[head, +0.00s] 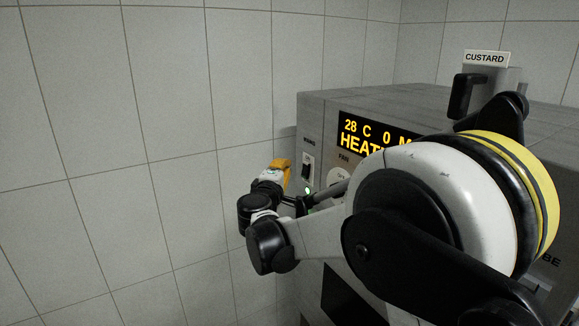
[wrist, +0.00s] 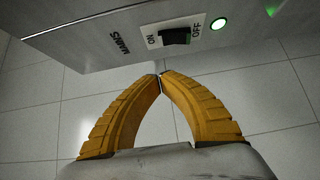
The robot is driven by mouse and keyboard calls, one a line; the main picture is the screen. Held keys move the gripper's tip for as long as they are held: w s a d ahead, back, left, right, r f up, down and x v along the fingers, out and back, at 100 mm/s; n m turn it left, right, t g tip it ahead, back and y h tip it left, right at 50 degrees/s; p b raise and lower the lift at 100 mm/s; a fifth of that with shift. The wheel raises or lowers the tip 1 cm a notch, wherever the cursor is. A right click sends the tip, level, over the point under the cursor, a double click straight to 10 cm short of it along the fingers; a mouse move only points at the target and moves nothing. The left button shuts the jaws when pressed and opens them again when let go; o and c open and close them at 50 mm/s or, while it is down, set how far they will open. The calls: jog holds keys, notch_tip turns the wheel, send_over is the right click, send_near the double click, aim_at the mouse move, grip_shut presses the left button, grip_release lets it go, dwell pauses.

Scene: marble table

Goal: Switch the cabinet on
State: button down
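The cabinet (head: 322,112) is a grey box with a lit display (head: 366,136) showing "28 C 0 M" and "HEATI", partly hidden by my arm. Its black mains rocker switch (head: 307,167) is at the left of the front panel. In the wrist view the switch (wrist: 175,37) sits between ON and OFF labels; I cannot tell which side is pressed. In the head view my gripper (head: 281,164) is left of the switch.
A grey container labelled CUSTARD (head: 487,58) with a black handle stands on top of the cabinet. A knob (head: 338,176) under a FAN label is right of the switch, partly covered by my arm. Tiled walls (head: 170,90) surround the cabinet; space left of it is clear.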

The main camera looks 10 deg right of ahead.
jog(key=v, duration=0.7)
jog(key=shift+s+d+r+p, duration=0.25)
jog(key=shift+s+r+p, duration=0.2)
jog(key=shift+s, duration=0.1)
jog(key=s+d+f+m+g+y+b, duration=0.1)
jog(key=s+d+f+m+g+b, duration=0.25)
jog(key=s+d+f, duration=0.35)
jog(key=s+d+f+m+g+y+b, duration=0.1)
jog(key=s+d+f+m+g+b, duration=0.3)
jog(key=s, duration=0.6)
jog(key=s+a+f+m+g+y+b, duration=0.1)
jog(key=s+a+f+m+y+b, duration=0.2)
jog(key=s+f, duration=0.9)
jog(key=s+a+m+y, duration=0.2)
jog(key=s+a+y, duration=0.1)
jog(key=s, duration=0.1)
jog(key=shift+a+f, duration=0.2)
jog(key=shift+f, duration=0.15)
